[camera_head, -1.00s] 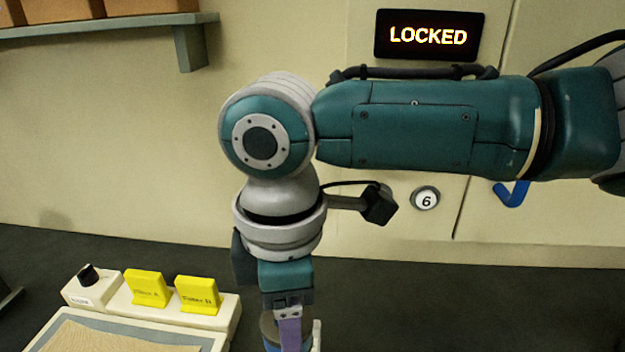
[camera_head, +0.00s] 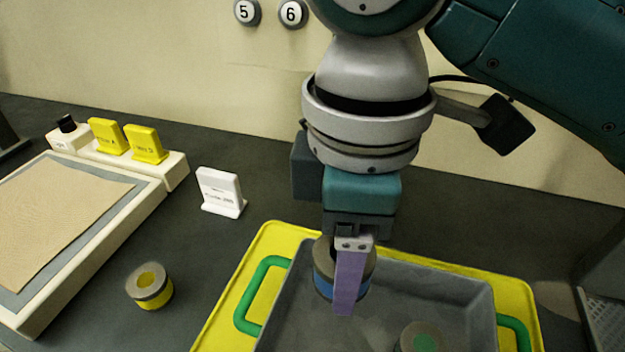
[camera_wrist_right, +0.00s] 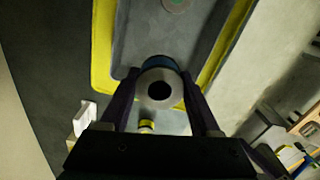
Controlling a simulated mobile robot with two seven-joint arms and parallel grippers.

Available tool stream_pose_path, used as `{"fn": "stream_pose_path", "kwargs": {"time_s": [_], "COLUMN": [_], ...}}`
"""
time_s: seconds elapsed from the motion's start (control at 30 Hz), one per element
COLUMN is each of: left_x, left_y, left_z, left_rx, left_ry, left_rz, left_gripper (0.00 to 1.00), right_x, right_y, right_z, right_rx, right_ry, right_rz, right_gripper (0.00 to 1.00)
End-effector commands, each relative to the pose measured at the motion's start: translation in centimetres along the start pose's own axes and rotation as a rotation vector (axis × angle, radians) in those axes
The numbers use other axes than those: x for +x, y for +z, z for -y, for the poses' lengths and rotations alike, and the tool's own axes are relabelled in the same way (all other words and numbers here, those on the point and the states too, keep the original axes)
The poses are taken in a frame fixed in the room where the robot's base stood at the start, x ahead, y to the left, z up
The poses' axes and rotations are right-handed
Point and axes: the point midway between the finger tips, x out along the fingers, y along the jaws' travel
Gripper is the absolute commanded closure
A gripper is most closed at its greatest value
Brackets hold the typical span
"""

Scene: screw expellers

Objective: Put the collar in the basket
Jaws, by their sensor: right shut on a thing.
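My right gripper (camera_head: 350,285) is shut on a grey-brown collar with a blue band (camera_head: 327,282). It holds the collar over the far left part of a grey tray-like basket (camera_head: 445,290) with green handles. In the right wrist view, the collar (camera_wrist_right: 160,90) shows its round grey end and dark hole between the two fingers, with the basket (camera_wrist_right: 160,38) beyond. In the head view a finger hides part of the collar. I cannot tell its exact height above the basket floor. My left gripper is not in view.
A green-centred cylinder (camera_head: 422,338) is in the grey basket, which stands on a yellow mat (camera_head: 225,312). A yellow-banded ring (camera_head: 150,287) stands on the dark table to the left. A white sign (camera_head: 220,192) and a board (camera_head: 60,215) are further left. A mesh container (camera_head: 603,315) is at right.

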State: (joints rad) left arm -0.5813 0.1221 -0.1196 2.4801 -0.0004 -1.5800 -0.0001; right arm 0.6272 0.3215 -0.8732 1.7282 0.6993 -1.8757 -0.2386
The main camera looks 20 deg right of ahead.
Motion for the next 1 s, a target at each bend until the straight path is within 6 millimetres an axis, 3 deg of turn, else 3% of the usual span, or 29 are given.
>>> {"fn": "stream_pose_path", "kwargs": {"time_s": [0.1, 0.3, 0.47, 0.7, 1.0], "left_x": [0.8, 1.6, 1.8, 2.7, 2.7], "left_y": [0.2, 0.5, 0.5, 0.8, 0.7], "left_z": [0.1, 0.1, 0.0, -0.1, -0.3], "left_rx": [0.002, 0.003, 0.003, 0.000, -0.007], "left_ry": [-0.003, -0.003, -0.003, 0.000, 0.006], "left_rz": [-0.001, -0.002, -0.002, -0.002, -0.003], "left_gripper": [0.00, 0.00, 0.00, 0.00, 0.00], "right_x": [3.9, 8.3, 9.5, 12.9, 13.1], "right_y": [0.1, 0.0, 0.0, 0.0, 0.0], "right_z": [0.1, 0.0, 0.0, 0.0, -0.1], "right_rx": [0.002, 0.000, 0.000, 0.000, -0.001], "right_ry": [-0.003, -0.001, 0.001, 0.000, 0.002], "right_rz": [0.004, 0.001, 0.000, 0.000, -0.002], "right_gripper": [1.00, 1.00, 1.00, 1.00, 1.00]}}
